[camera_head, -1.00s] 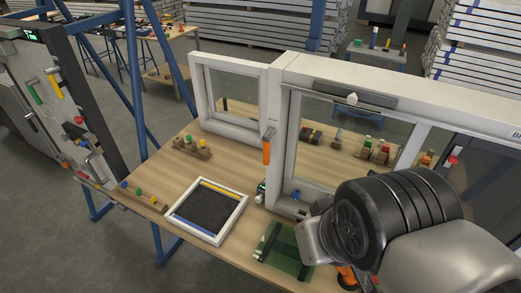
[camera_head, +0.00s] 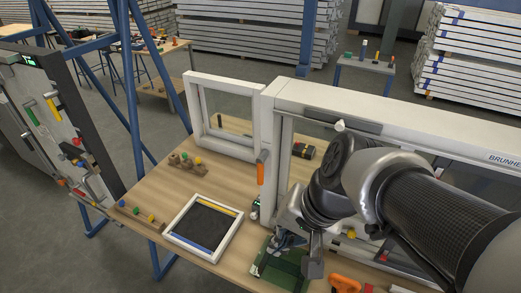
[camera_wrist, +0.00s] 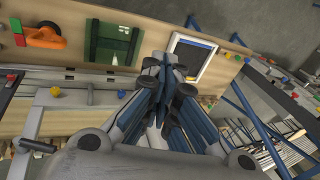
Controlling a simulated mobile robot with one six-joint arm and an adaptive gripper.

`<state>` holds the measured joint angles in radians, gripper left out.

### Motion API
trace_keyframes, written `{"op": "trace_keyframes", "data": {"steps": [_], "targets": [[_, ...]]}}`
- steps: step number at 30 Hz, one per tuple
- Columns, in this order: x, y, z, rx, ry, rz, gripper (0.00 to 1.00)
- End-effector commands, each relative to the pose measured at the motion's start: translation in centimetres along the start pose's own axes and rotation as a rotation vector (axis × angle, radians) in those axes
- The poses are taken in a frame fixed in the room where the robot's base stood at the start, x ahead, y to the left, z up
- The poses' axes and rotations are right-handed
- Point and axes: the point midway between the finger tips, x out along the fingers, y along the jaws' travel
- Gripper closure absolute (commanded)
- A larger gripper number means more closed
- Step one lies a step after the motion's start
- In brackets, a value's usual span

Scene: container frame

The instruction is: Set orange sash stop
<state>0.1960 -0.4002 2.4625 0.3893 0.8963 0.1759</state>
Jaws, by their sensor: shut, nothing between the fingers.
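An orange lever-like piece (camera_head: 345,283) lies low at the table's front edge; the wrist view shows an orange piece with a round knob (camera_wrist: 45,30) on the table at upper left. I cannot tell whether it is the sash stop. Another orange handle (camera_head: 261,172) hangs upright on the left side of the white window frame (camera_head: 268,120). My gripper (camera_head: 282,240) is shut and empty, above or beside the green holder (camera_head: 268,268) at the frame's lower left corner. In the wrist view the gripper (camera_wrist: 173,66) points between the green holder (camera_wrist: 108,42) and the dark tray.
A white-rimmed dark tray (camera_head: 236,221) lies left of my gripper. A yellow knob (camera_wrist: 55,91) sits on the frame's rail. My arm covers much of the window.

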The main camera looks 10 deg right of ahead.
Motion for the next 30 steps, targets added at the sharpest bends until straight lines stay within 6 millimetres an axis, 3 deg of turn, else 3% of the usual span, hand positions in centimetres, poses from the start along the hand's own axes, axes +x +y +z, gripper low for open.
{"op": "trace_keyframes", "data": {"steps": [4, 9, 14, 18, 24, 30], "targets": [[-0.3, -1.8, -3.4, 0.361, -0.085, -0.085, 1.0], [0.3, -2.5, -8.1, 0.787, -0.161, -0.183, 1.0], [1.1, -1.4, -13.0, 1.194, -0.214, -0.269, 1.0], [2.0, 0.6, -16.6, 1.497, -0.243, -0.331, 1.0], [3.0, 3.0, -19.3, 1.758, -0.264, -0.386, 1.0], [3.5, 3.8, -19.9, 1.824, -0.267, -0.4, 1.0]]}}
